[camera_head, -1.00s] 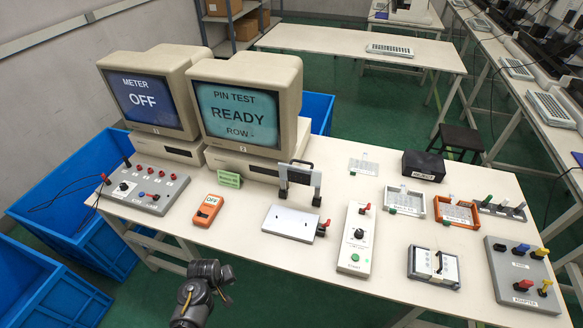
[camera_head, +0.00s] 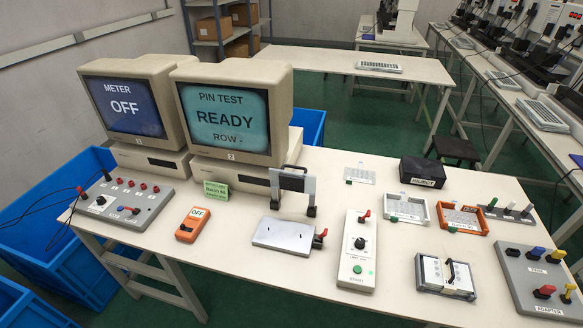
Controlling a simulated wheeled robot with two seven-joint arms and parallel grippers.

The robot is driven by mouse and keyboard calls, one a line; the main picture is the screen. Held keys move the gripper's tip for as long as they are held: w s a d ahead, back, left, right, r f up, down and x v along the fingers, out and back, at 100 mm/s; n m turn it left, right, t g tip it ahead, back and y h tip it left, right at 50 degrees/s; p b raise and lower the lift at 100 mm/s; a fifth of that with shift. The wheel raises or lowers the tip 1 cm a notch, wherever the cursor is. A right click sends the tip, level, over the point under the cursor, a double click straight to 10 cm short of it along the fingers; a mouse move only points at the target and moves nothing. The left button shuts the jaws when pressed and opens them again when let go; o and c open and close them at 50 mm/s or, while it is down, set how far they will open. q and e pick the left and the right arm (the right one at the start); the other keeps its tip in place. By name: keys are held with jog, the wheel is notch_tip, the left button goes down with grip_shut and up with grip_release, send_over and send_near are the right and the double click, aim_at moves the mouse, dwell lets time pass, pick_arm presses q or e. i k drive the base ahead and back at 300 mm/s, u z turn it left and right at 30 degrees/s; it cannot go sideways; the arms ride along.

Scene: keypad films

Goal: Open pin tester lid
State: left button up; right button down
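No part is labelled as the pin tester. A silver flat plate (camera_head: 284,236) with a red-knobbed lever (camera_head: 319,239) at its right end lies on the table's middle. Behind it stands an upright grey panel (camera_head: 291,181) with a black handle on top and dark legs. It resembles a raised lid, but I cannot tell whether it is hinged to the plate. The right monitor (camera_head: 222,112) reads "PIN TEST READY ROW -". A flat grey-white unit (camera_head: 432,271) with a black handle lies front right. Neither of my grippers is in view.
The white table (camera_head: 215,261) also holds an orange meter (camera_head: 193,223) reading OFF, a grey panel with red terminals (camera_head: 128,203), a START box (camera_head: 358,252), small frames, a black REJECT box (camera_head: 423,171) and an adapter block (camera_head: 536,281). Bare tabletop lies along the front edge.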

aim_at(294, 183)
jog(key=u, duration=1.7)
jog(key=i, duration=0.85)
jog(key=z, duration=2.75)
